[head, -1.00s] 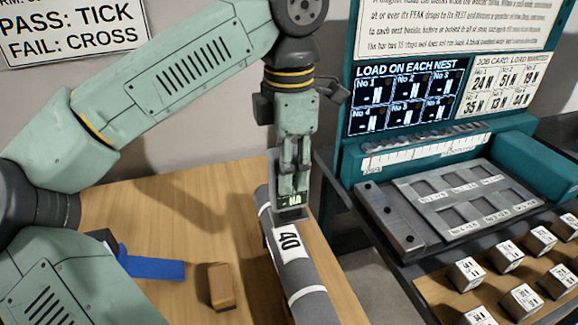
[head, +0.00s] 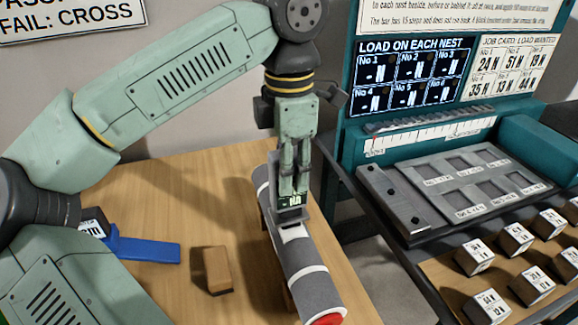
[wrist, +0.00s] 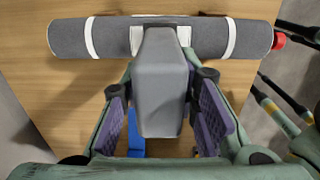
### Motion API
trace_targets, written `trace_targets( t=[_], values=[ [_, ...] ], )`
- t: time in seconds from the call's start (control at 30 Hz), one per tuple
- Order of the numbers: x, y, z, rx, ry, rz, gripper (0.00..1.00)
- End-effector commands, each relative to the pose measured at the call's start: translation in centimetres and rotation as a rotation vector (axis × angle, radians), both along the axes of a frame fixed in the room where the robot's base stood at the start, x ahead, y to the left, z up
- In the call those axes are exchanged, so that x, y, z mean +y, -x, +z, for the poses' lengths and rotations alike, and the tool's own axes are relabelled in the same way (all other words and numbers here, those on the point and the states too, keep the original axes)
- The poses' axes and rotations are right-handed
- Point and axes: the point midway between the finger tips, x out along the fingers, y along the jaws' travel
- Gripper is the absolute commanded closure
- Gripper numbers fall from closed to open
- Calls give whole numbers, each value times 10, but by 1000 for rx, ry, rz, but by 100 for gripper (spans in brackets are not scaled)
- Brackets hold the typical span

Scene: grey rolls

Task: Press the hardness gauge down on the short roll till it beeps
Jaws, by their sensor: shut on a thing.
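A grey roll (head: 312,268) with white bands and a red end lies on the wooden table. It is the only roll I see; it crosses the top of the wrist view (wrist: 65,38). My gripper (head: 289,180) points down over it, shut on the grey hardness gauge (head: 291,213). In the wrist view the gauge (wrist: 160,85) sits between my purple finger pads, over the roll's middle. Its small lit display shows what looks like "- NA". The gauge's foot is at the roll's top, over a white label; whether it touches cannot be told.
A brown block (head: 218,270) and a blue tool (head: 145,250) lie left of the roll, the tool partly behind my arm. Right stands a teal machine (head: 350,148) with a load screen, a nest plate (head: 470,180) and several small weight blocks. A gap separates table and machine.

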Motion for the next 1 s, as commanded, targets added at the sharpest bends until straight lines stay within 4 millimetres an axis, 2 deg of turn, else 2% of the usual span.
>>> trace_targets(
  t=[1.0],
  values=[
    [0, 0, -7, 0, 0, 0, 100]
  ],
)
